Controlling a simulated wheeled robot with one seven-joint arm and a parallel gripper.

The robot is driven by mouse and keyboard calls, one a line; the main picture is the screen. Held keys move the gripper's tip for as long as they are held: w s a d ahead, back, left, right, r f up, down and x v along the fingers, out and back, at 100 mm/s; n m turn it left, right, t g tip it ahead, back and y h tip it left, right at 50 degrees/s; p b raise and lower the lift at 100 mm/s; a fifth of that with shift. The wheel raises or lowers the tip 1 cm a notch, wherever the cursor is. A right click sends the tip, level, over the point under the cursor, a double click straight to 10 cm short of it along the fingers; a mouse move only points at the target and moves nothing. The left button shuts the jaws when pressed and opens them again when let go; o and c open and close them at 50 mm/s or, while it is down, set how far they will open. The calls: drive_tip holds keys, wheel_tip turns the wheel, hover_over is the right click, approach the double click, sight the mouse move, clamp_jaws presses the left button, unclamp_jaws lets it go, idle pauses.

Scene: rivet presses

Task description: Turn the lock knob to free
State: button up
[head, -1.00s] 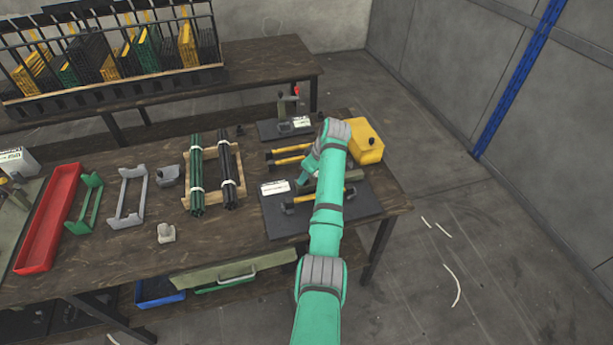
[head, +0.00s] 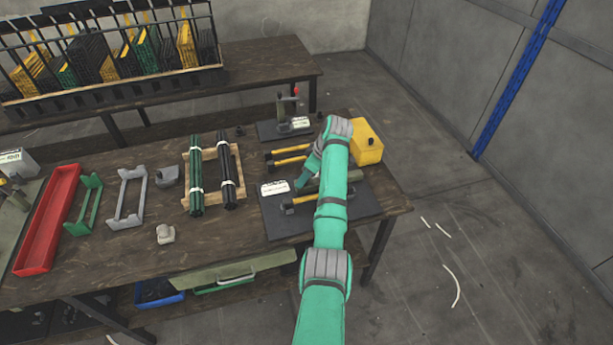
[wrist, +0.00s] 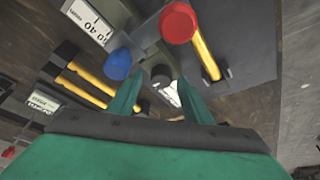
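My gripper (wrist: 158,82) is open, its two green fingers apart, in the wrist view. A dark round knob (wrist: 162,74) shows between and just beyond the fingertips. I cannot tell whether a finger touches it. A blue knob (wrist: 118,64) sits to its left and a red knob (wrist: 178,22) above it, on the grey press (wrist: 150,22). A white scale plate with numbers (wrist: 90,22) is at upper left. In the head view my gripper (head: 303,182) is low over the dark mat (head: 275,224), and my arm hides most of the press. No lock marking is readable.
A yellow box (head: 366,142) stands just right of my wrist. Another press (head: 290,107) stands on a mat behind. Bundled rods (head: 196,175) lie to the left. The table's front edge is clear.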

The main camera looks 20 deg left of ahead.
drive_tip(key=v, duration=1)
drive_tip(key=shift+r, duration=0.35)
drive_tip(key=shift+d, duration=0.15)
